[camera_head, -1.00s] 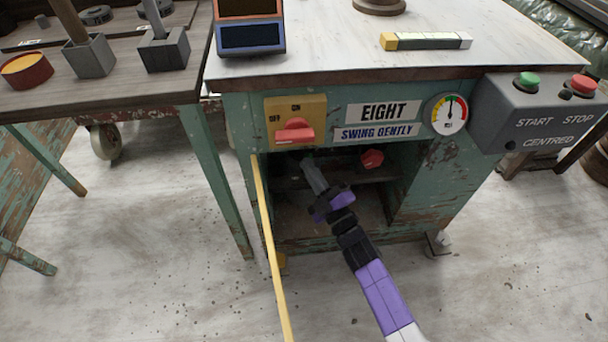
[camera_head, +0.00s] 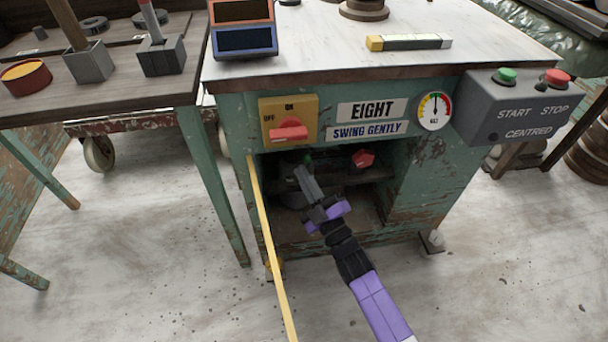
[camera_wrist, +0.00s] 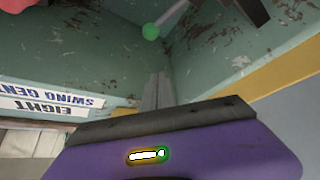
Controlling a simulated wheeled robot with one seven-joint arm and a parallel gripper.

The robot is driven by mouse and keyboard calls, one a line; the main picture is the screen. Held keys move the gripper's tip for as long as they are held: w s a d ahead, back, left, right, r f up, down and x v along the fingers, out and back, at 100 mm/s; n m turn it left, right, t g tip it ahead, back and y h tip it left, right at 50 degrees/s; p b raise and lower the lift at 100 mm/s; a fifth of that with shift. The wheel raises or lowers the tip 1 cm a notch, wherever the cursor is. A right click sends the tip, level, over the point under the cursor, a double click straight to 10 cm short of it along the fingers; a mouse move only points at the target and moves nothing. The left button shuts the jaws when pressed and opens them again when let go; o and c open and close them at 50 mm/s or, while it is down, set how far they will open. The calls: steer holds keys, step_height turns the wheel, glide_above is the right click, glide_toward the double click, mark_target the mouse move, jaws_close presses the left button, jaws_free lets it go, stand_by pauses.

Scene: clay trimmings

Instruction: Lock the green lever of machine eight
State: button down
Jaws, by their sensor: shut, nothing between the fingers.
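Machine eight (camera_head: 232,125) is a worn green cabinet with an "EIGHT" label (camera_head: 372,109) and an open front bay. The green lever (camera_wrist: 150,32) shows in the wrist view as a green ball knob on a pale rod inside the bay. In the head view only its small green knob (camera_head: 308,159) shows, just beyond my fingertips; the rod is too dark to make out. My gripper (camera_head: 299,170) is shut and empty at the bay's mouth. In the wrist view its grey fingers (camera_wrist: 158,85) point toward the knob, with a visible gap between them.
A yellow-edged open door panel (camera_head: 268,240) stands left of my arm. A red knob (camera_head: 363,158) sits in the bay to the right. A grey start/stop box (camera_head: 515,112) juts out at the right.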

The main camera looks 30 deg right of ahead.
steer(key=p+v, duration=0.1)
steer(key=v, duration=0.8)
steer(key=shift+d, duration=0.1)
